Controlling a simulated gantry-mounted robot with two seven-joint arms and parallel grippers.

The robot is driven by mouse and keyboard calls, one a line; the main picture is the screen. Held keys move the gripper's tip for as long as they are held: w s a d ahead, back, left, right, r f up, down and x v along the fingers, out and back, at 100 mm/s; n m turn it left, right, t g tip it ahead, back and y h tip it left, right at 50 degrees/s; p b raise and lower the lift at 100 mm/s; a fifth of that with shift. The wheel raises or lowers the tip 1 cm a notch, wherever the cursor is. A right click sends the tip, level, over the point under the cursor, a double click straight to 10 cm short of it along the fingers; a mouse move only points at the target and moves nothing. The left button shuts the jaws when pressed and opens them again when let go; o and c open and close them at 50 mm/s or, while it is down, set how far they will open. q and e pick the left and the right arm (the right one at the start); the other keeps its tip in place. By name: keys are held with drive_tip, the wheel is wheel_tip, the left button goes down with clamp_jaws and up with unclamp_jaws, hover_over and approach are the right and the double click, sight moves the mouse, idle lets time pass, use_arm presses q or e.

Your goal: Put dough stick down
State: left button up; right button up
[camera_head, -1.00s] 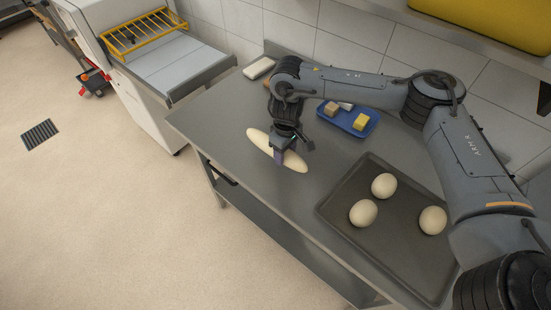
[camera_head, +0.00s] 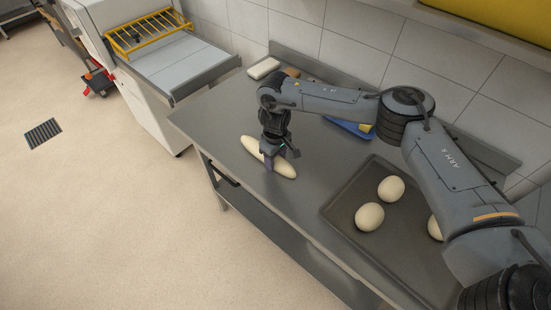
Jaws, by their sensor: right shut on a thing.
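The dough stick (camera_head: 285,170) is a long, pale piece with tapered ends, at the left part of the grey metal table (camera_head: 215,125). My right gripper (camera_head: 269,164) is over its middle from above and is shut on it. The stick lies level, at or very close to the table top; I cannot tell whether it touches. The fingers hide its middle. My left gripper is not in view.
A dark tray (camera_head: 338,213) with round dough balls (camera_head: 369,216) stands to the right, partly behind my arm. A blue tray (camera_head: 346,128) and a white block (camera_head: 263,68) sit near the wall. A machine with a yellow rack (camera_head: 150,32) stands at the left.

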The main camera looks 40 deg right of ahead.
drive_tip(key=o, duration=1.1)
drive_tip(key=shift+r, duration=0.45)
wheel_tip(320, 180, up, 11)
drive_tip(key=p, duration=0.4)
drive_tip(key=shift+r, duration=0.1)
